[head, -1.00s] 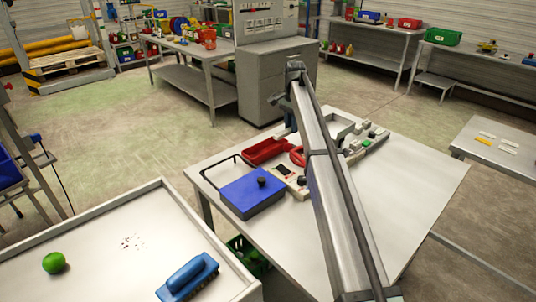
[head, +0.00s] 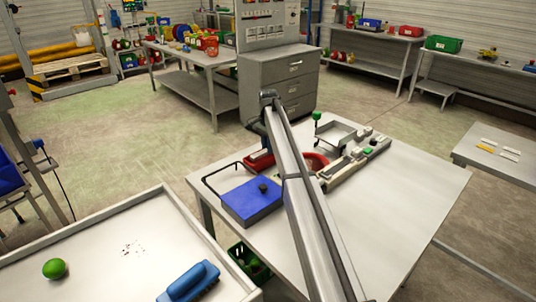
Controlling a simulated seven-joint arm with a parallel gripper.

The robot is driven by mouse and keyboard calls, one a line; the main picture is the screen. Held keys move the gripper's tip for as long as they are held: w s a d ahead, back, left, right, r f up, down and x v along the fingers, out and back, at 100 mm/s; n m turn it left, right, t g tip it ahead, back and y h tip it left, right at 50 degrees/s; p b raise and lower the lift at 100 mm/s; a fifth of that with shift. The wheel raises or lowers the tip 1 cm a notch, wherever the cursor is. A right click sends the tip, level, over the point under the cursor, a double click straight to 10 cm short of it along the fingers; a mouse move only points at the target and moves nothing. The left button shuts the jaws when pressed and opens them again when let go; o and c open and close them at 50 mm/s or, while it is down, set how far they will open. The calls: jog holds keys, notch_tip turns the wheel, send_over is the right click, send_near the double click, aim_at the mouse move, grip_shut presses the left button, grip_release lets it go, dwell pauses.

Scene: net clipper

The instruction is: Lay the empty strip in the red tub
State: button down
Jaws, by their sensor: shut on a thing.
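The red tub (head: 253,163) stands at the back left of the near grey table, partly covered by my arm. My gripper (head: 266,147) hangs down from the wrist at the tub's back right, above or just over it; its exact height cannot be told. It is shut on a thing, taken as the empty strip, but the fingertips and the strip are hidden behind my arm.
A blue box with a black knob (head: 250,203) and a wire handle sits in front of the tub. The table's right side (head: 400,210) is clear.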

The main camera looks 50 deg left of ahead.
jog(key=shift+f, duration=1.75)
jog(key=shift+f, duration=0.1)
jog(key=c, duration=1.2)
grip_release()
notch_tip(320, 180, up, 12)
jog(key=shift+r, duration=0.1)
